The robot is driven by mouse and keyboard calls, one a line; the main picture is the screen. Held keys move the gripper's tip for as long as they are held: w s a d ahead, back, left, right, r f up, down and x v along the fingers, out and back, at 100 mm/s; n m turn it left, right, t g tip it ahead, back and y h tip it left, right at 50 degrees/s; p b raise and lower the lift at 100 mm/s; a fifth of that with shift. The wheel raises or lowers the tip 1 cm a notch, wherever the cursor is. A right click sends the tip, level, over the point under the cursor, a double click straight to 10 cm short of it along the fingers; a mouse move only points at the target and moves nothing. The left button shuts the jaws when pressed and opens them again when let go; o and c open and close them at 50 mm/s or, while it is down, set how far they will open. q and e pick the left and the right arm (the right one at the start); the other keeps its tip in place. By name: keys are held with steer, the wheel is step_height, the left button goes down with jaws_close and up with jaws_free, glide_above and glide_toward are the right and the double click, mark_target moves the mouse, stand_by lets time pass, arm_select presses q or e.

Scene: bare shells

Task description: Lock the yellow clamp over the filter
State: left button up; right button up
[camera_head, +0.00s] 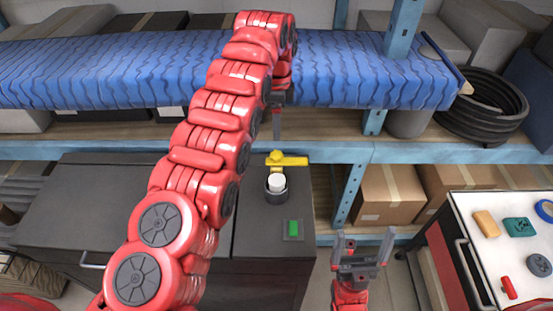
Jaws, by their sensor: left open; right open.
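The yellow clamp (287,161) is a bar on a round hub, lying crosswise just behind the filter and pointing right. The filter (276,183) is a white cylinder in a dark round holder (277,195) on a black cabinet top. The clamp bar is beside the filter, not over it. My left gripper (277,130) hangs down behind the clamp, above it in the picture; its fingers are mostly edge-on and look empty. My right gripper (363,240) is open and empty, pointing up, right of the cabinet and away from the clamp.
A green button (293,229) sits on the cabinet top (253,252) in front of the filter. A blue-covered shelf (340,75) spans the back. A white-topped cart (490,217) with small items stands at right. Cardboard boxes (388,195) sit on the lower shelf.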

mark_target(276, 154)
arm_select(q)
steer(key=shift+w+a+f+b, duration=0.1)
steer(key=shift+w+f+b, duration=0.1)
steer(key=shift+f, duration=0.45)
steer(key=shift+w+a+f+b, duration=0.1)
steer(key=shift+f+b, duration=0.05)
steer(key=shift+f, duration=0.45)
steer(key=shift+s+d+f+p, duration=0.1)
steer(key=shift+s+f+p, duration=0.15)
steer(key=shift+f+p, duration=0.35)
steer(key=shift+s+d+f+p, duration=0.1)
steer(key=shift+s+f+p, duration=0.1)
steer(key=shift+f+p, duration=0.4)
steer(key=f+p, duration=0.2)
steer(key=f, duration=0.3)
steer(key=shift+w, duration=0.2)
steer(key=shift+s+f, duration=0.15)
steer(key=shift+f, duration=0.25)
steer(key=c, duration=0.3)
jaws_close()
steer(key=shift+r, duration=0.1)
